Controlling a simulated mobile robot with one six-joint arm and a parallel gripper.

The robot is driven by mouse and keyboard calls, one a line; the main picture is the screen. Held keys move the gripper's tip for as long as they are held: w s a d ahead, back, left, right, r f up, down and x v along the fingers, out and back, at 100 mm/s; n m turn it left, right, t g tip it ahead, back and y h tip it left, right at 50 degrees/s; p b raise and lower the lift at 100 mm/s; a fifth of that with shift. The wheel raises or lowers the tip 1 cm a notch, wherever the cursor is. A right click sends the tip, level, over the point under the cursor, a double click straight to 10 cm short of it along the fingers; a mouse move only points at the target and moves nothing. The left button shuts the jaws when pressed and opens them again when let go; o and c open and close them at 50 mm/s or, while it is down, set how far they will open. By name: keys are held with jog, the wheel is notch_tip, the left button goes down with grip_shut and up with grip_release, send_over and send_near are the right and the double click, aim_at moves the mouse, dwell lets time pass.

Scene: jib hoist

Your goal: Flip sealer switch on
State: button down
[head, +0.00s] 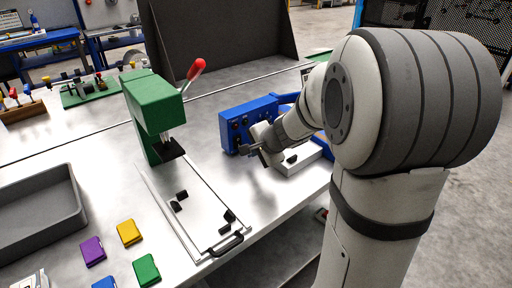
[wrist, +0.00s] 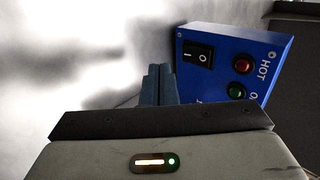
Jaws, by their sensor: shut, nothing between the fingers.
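The blue sealer control box (head: 233,121) stands on the metal bench, right of the green press, in the head view. In the wrist view the blue box (wrist: 225,83) shows a black rocker switch (wrist: 198,54) marked I and O. I cannot tell which side of the rocker is pressed. A red lamp (wrist: 243,64) and a green lamp (wrist: 237,90) sit beside it, near the word HOT. My gripper (wrist: 159,72) is shut and empty, its tips beside the box, below and left of the switch in the picture. In the head view my gripper (head: 245,149) is low by the box's front.
A green press (head: 148,108) with a red-knobbed lever stands to the left. A sliding tray with a black handle (head: 226,244) lies before it. A grey bin (head: 40,210) and several coloured blocks are at the left. Bare bench lies between the press and the blue box.

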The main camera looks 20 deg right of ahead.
aim_at(238, 142)
jog(key=shift+w+a+f+p, duration=0.1)
jog(key=shift+w+a+p, duration=0.15)
jog(key=shift+w, duration=0.35)
jog(key=shift+w+a+f+p, duration=0.1)
jog(key=shift+w+a+p, duration=0.15)
jog(key=shift+w, duration=0.35)
jog(key=shift+w+a, duration=0.25)
jog(key=shift+w, duration=0.4)
jog(key=shift+f, duration=0.1)
jog(key=shift+f+b, duration=0.3)
jog(key=shift+b, duration=0.65)
jog(key=b, duration=0.2)
jog(key=shift+w+f+t+b, duration=0.2)
jog(key=shift+t+b, duration=0.1)
jog(key=shift+b, duration=0.7)
jog(key=t+y+b, duration=0.1)
jog(key=t+b, duration=0.1)
jog(key=b, duration=0.6)
jog(key=shift+a+b, duration=0.1)
jog(key=shift+b, duration=0.2)
jog(key=shift+r+b, duration=0.3)
jog(key=shift+b, duration=0.45)
jog(key=shift+r, duration=0.2)
